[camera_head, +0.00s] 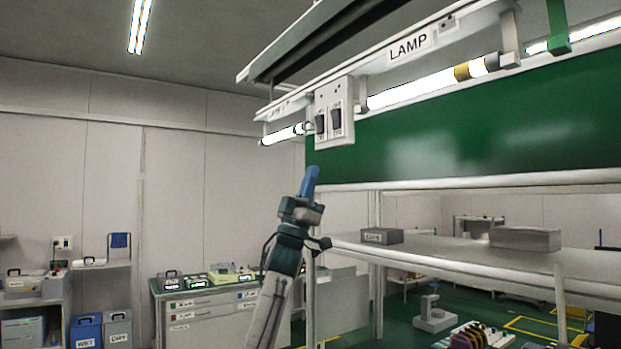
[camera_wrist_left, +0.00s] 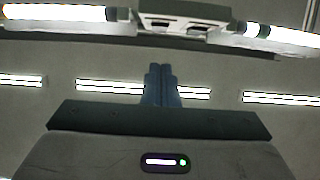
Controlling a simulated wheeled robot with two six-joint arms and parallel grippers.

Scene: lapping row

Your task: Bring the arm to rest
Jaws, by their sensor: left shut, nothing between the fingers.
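My left arm rises from the bottom of the head view, and its gripper (camera_head: 311,178) points up with its blue fingers together. The gripper is just below and left of a white switch box (camera_head: 333,112) with two dark rocker switches under the lamp rail. In the head view a gap shows between the fingertips and the box. In the left wrist view the blue fingers (camera_wrist_left: 162,84) are side by side with nothing between them. The switch box (camera_wrist_left: 178,24) shows beyond them at the top. My right gripper is in neither view.
A lit lamp tube (camera_head: 425,88) runs along the rail marked LAMP. A green panel (camera_head: 480,125) and a shelf (camera_head: 460,252) with grey boxes stand to the right. A cabinet (camera_head: 205,312) stands at the back left. The space left of the arm is open.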

